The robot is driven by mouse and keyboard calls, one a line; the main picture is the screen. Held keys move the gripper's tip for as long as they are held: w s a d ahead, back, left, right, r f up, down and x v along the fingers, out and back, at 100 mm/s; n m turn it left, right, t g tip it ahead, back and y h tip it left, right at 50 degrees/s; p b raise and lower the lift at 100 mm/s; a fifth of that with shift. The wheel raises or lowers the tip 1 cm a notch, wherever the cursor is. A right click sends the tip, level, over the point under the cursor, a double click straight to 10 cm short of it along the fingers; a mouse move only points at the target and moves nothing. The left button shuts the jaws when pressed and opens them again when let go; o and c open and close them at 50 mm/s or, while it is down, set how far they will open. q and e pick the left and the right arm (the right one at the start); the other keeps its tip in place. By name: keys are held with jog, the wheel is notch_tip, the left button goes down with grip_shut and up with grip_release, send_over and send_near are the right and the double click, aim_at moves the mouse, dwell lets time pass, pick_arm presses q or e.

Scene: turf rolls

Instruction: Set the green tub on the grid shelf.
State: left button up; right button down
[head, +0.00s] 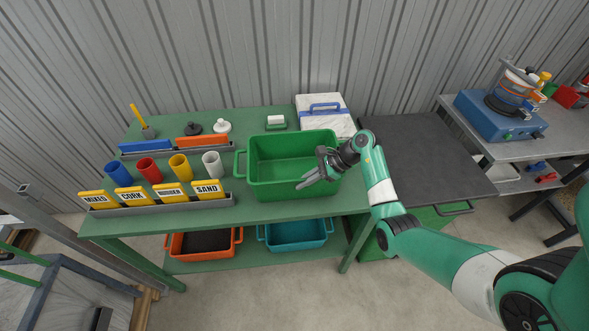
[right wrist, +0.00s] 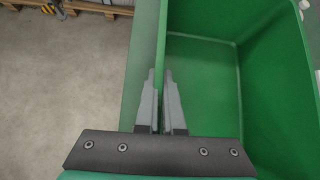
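The green tub (head: 262,166) stands upright on the green table (head: 245,212), empty inside. My right gripper (head: 311,180) reaches it from the right, at its front wall. In the right wrist view, the two fingers (right wrist: 161,105) are close together, one on each side of the tub wall (right wrist: 162,50), with only the wall between them. The tub's inside shows to the right. My left gripper is not in view. I cannot make out which surface is the grid shelf; a dark flat platform (head: 415,150) is right of the table.
A white box (head: 325,121) is behind the tub. Orange (head: 205,252) and teal (head: 295,245) trays are below. The dark platform is bare. A grey bench (head: 497,151) holds a blue device.

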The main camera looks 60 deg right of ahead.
jog(key=shift+r, duration=0.15)
dwell(0.6)
jog(key=shift+r, duration=0.5)
notch_tip(320, 180, up, 2)
jog(key=shift+r+p, duration=0.2)
jog(key=shift+p, duration=0.45)
jog(key=s+a+r+p, duration=0.9)
jog(key=a+p, duration=0.1)
jog(key=shift+s+r, duration=0.2)
jog(key=shift+s, duration=0.2)
jog(key=shift+w, duration=0.1)
